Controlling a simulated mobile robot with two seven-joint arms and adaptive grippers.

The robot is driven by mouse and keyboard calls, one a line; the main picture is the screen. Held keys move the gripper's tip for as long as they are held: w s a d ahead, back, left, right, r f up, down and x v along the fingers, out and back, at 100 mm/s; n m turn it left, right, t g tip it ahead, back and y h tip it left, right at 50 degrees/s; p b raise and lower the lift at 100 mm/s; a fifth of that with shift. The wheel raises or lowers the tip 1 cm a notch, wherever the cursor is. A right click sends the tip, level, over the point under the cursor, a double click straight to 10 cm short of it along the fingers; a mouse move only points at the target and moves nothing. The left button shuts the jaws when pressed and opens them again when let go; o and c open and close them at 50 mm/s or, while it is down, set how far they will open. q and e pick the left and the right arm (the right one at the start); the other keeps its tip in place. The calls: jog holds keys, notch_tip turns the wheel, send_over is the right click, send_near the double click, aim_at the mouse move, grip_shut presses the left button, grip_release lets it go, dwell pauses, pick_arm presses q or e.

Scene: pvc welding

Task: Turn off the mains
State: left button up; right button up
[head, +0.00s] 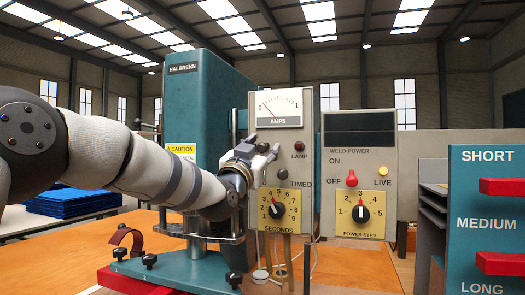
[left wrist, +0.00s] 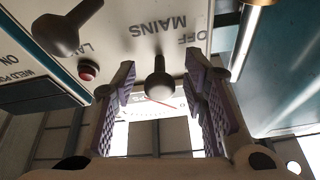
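The mains switch (left wrist: 160,82) is a grey round-ended lever on the beige panel, beside the MAINS and OFF lettering, which shows upside down in the left wrist view. My left gripper (head: 264,147) is at the upper part of the meter panel (head: 308,105) in the head view. Its two purple-padded fingers are apart, one on each side of the lever's end. I see a gap on both sides and cannot confirm contact. The gripper largely covers the switch and its lettering in the head view. My right gripper is not in view.
A lamp button (head: 298,147), a timed knob (head: 281,174) and a seconds dial (head: 276,211) are close by. The weld power box (head: 386,140) stands to the right with a red switch (head: 351,179). The teal Halbrenn machine (head: 205,85) stands left. Open bench shows in front.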

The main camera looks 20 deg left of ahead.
pick_arm(q)
grip_shut()
jog(key=t+b, duration=0.1)
jog(key=f+t, duration=0.1)
jog(key=shift+w+f+t+b, duration=0.15)
jog(key=shift+w+t+b, duration=0.1)
jog(key=shift+t+b, duration=0.15)
grip_release()
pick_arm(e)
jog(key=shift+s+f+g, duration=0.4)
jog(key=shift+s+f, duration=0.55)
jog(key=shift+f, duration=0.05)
pick_arm(q)
jog(key=v, duration=1.2)
jog(key=shift+a, duration=0.1)
